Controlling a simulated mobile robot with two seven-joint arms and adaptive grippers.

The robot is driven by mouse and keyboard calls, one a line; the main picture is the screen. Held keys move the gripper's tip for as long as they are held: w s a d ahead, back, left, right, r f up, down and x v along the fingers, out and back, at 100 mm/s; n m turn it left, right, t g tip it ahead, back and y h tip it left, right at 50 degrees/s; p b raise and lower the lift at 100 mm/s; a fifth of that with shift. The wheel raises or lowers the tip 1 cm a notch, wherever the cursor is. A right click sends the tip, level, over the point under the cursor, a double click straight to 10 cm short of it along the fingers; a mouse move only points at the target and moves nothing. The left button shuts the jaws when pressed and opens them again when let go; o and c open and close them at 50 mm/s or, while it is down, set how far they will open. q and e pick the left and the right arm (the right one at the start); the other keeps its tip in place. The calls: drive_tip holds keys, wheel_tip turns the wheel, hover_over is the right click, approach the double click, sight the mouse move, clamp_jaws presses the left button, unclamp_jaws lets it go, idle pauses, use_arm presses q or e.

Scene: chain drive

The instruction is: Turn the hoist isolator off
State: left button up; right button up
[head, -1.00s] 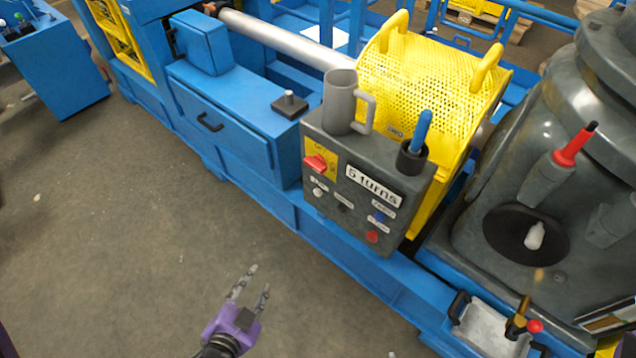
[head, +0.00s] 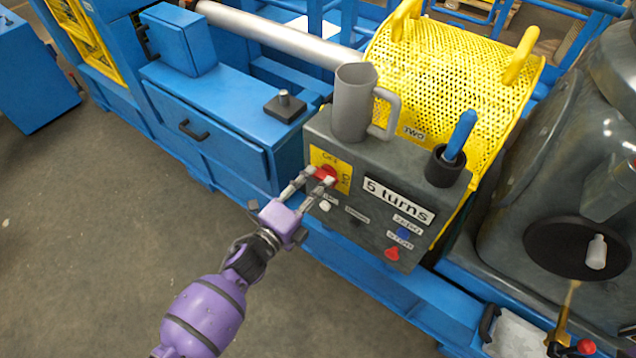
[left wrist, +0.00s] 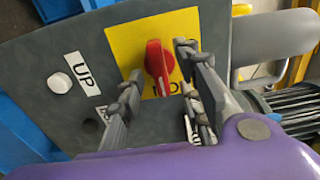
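The hoist isolator is a red rotary knob (head: 327,174) on a yellow plate (head: 318,157), at the upper left of the grey control box (head: 375,195). In the left wrist view the knob (left wrist: 157,62) is long and narrow, with a white mark at its lower end near partly hidden black lettering. My left gripper (head: 314,174) is open at the knob. In the left wrist view its fingers (left wrist: 160,60) stand one on each side of the knob; I cannot tell whether they touch it. My right gripper is not in view.
A grey mug (head: 352,105) and a dark cup (head: 445,168) with a blue-handled tool stand on the box. A white button (left wrist: 60,83) labelled UP is beside the plate. Blue (head: 403,232) and red (head: 392,254) buttons are lower right. A yellow perforated guard (head: 450,80) stands behind.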

use_arm(q)
drive_tip(key=shift+w+d, duration=0.3)
drive_tip(key=shift+w, duration=0.2)
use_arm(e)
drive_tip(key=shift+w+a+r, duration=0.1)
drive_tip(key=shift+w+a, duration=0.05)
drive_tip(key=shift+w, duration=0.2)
use_arm(q)
drive_tip(key=shift+c, duration=0.2)
clamp_jaws()
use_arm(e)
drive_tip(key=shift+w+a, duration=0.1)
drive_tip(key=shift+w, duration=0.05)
